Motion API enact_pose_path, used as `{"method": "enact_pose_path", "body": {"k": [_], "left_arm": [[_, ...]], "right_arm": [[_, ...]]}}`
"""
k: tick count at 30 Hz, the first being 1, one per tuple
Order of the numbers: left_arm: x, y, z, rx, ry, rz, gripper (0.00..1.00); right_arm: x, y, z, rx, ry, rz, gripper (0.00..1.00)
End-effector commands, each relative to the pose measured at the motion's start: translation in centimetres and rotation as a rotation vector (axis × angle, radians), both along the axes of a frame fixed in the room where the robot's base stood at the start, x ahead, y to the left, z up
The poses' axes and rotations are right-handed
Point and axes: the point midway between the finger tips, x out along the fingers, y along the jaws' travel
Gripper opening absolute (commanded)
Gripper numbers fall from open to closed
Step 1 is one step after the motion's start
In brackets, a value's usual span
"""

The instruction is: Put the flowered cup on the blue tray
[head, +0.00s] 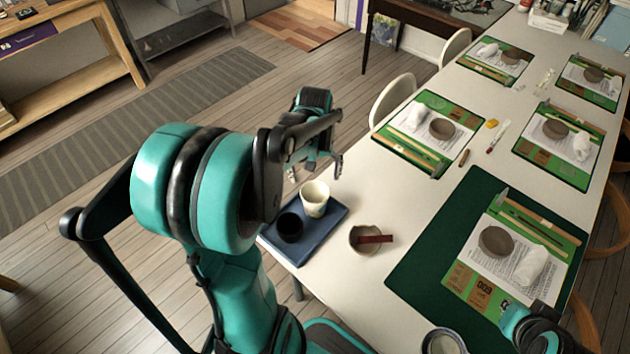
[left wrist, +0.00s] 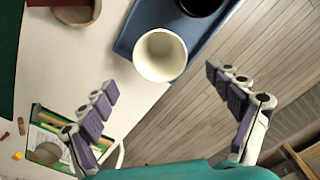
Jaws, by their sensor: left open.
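The cream flowered cup (head: 314,200) stands upright on the blue tray (head: 328,223), near its far edge, with faint marks on its side. In the left wrist view the cup (left wrist: 160,55) shows its open, empty mouth, with the tray (left wrist: 130,35) under and around it. My left gripper (head: 314,170) is open and empty, above and just beyond the cup. In the left wrist view its spread fingers (left wrist: 160,79) lie either side of the cup's near side, apart from it. Part of my right arm shows at the bottom right; its fingers cannot be seen.
A black cup (head: 290,226) stands on the tray beside the cream cup. A brown bowl (head: 364,239) with a dark red bar sits on the table to the right. A dark green mat (head: 420,265) and several place settings lie farther right. The tray is at the table's left edge.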

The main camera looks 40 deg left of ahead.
Motion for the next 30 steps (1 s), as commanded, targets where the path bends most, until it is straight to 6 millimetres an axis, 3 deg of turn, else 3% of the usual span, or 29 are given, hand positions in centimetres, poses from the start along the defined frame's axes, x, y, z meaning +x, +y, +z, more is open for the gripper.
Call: {"method": "enact_pose_path", "body": {"k": [5,8,15,21,25,30], "left_arm": [[-0.1,-0.5,1.6,0.005,-0.012,-0.017,0.9],[-0.4,-2.3,2.7,0.024,-0.057,-0.08,0.9],[-2.7,-9.8,6.3,0.119,-0.287,-0.379,0.9],[-5.1,-14.7,7.4,0.192,-0.476,-0.605,0.9],[-6.0,-16.4,7.5,0.221,-0.553,-0.691,0.9],[-6.4,-17.1,7.5,0.236,-0.591,-0.73,0.9]], "right_arm": [[0.0,0.0,0.5,0.0,0.0,0.0,0.0],[0.0,0.0,0.4,0.0,0.0,0.0,0.0],[0.0,0.0,0.4,0.0,0.0,0.0,0.0],[0.0,0.0,0.4,0.0,0.0,0.0,0.0],[0.0,0.0,0.4,0.0,0.0,0.0,0.0],[0.0,0.0,0.4,0.0,0.0,0.0,0.0]]}}
